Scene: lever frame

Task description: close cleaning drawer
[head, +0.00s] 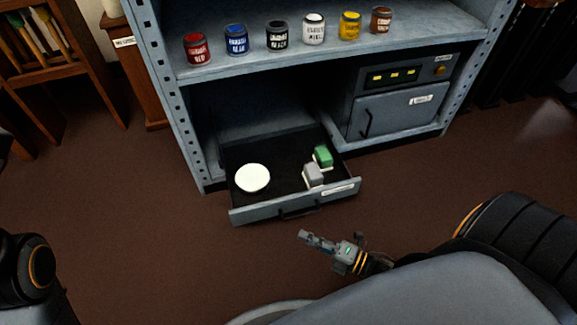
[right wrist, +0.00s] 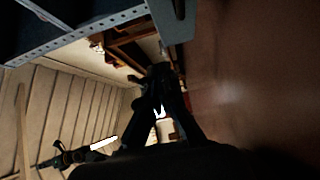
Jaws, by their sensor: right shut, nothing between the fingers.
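The cleaning drawer (head: 265,209) is pulled out from the bottom of the grey metal shelf unit. Its front carries a dark handle (head: 299,211) and a white label. Inside lie a white round disc (head: 252,178), a green block (head: 323,156) and a grey block (head: 313,175). My right gripper (head: 304,236) is shut and empty, just in front of the drawer front and apart from it in the head view. Its dark fingers (right wrist: 160,105) also show in the right wrist view. My left gripper is not in the head view.
Several paint jars (head: 277,35) stand on the shelf above the drawer. A grey cabinet (head: 396,111) with a closed door sits right of the drawer. The brown floor (head: 110,220) is clear in front and to the left. A wooden rack (head: 70,70) stands at the left.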

